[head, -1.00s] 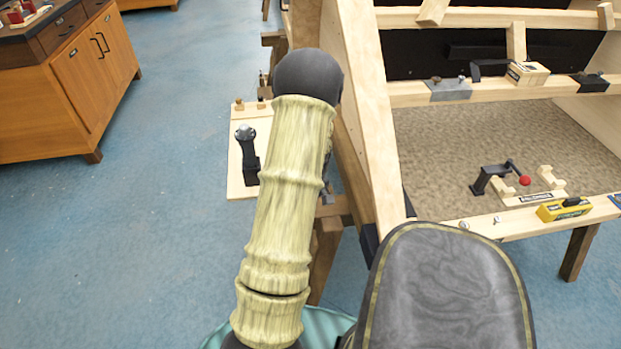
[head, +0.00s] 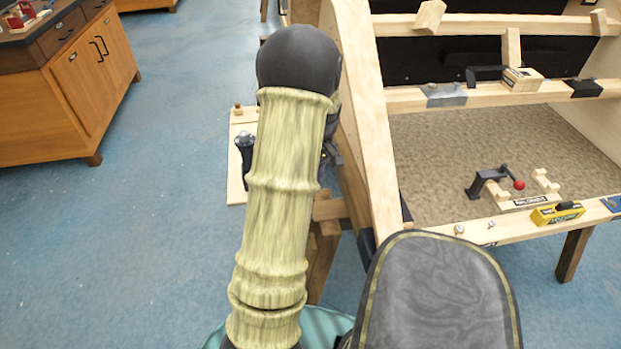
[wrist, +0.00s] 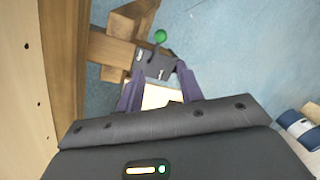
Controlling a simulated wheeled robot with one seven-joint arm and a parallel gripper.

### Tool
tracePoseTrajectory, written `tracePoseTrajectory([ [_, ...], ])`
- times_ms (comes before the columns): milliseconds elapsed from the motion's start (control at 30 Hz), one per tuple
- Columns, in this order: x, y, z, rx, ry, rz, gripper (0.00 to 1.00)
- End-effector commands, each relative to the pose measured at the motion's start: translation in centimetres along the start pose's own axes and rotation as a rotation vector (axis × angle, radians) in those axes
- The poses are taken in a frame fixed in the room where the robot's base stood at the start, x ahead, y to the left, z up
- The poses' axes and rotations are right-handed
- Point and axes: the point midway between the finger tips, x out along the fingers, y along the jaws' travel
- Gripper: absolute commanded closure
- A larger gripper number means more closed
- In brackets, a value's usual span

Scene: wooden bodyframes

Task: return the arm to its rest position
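My arm (head: 275,190), with yellowish wood-grain links and a dark joint at its top, stands bent in the middle of the head view, left of the wooden frame. My gripper (wrist: 159,78) shows in the wrist view as two purple fingers spread apart, with nothing held between them. Beyond the fingers is a dark grey bracket (wrist: 150,66) with a green ball knob (wrist: 160,36), by the frame's wooden beams. In the head view the gripper is mostly hidden behind my arm.
The wooden frame's side panel (head: 362,120) rises close to the right of my arm. A board (head: 236,185) with a dark lever fixture (head: 245,147) is just left of the arm. A wooden cabinet (head: 70,85) stands far left. Blue floor between is clear.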

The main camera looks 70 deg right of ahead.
Motion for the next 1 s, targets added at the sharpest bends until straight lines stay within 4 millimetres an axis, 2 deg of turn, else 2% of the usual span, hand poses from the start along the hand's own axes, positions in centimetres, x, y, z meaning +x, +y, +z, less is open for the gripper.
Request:
tracePoseTrajectory([
  [467, 0.1, -0.1, 0.0, -0.001, 0.0, 0.0, 0.63],
  [567, 0.1, -0.6, -0.5, -0.008, -0.003, 0.004, 0.63],
  [667, 0.1, -2.1, -1.7, -0.025, -0.008, 0.016, 0.63],
  [767, 0.1, -4.6, -3.4, -0.05, -0.014, 0.034, 0.63],
  [1000, 0.5, -12.0, -7.2, -0.114, -0.019, 0.087, 0.63],
])
